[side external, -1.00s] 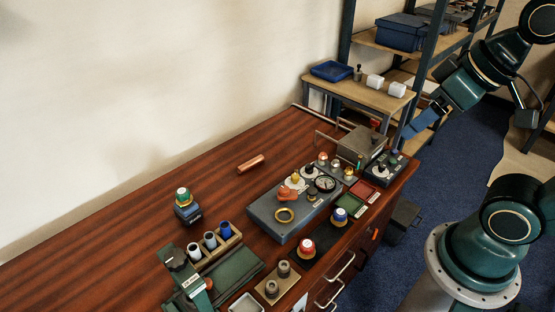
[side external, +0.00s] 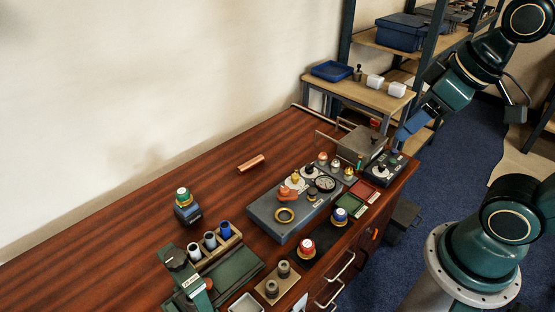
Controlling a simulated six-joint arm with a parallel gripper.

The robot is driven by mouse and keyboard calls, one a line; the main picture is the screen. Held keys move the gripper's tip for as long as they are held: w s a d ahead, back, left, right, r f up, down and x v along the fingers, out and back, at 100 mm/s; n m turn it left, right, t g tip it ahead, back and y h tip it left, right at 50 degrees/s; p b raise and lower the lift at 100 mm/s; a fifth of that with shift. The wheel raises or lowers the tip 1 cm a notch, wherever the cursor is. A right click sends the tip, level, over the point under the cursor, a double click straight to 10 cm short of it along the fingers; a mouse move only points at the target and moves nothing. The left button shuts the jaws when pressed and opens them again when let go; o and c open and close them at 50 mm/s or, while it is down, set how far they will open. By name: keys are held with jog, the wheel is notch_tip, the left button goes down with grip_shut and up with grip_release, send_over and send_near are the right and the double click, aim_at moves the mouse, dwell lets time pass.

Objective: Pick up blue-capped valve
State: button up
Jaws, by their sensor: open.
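The blue-capped valve (side external: 340,216) stands upright on the bench near its front edge, just right of the grey fixture block. It has a blue top with a pale centre and a brassy lower part. My gripper (side external: 408,129) is in the air at the upper right, well away from the valve and above the bench's far right end. It is open, and I see nothing held in it. Its fingertips are small and hard to make out against the shelf post.
The grey fixture block (side external: 267,223) carries a gauge, an orange valve and a brass ring. A red-capped valve (side external: 306,247) stands left of the blue one. Green and red trays (side external: 366,190) lie to its right. A grey box (side external: 358,147) stands behind. A copper tube (side external: 251,163) lies on open wood.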

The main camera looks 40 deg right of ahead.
jog(key=w+f+n+g, duration=0.2)
jog(key=w+f+n, duration=0.2)
jog(key=w+n, duration=0.15)
jog(key=n+g, duration=0.3)
jog(key=n, duration=1.5)
send_over(341, 212)
notch_tip(341, 212, down, 21)
jog(key=shift+s+a, duration=0.1)
jog(key=shift+a, duration=0.05)
jog(key=shift+f, duration=4.2)
jog(key=shift+f, duration=0.1)
jog(key=shift+f, duration=2.5)
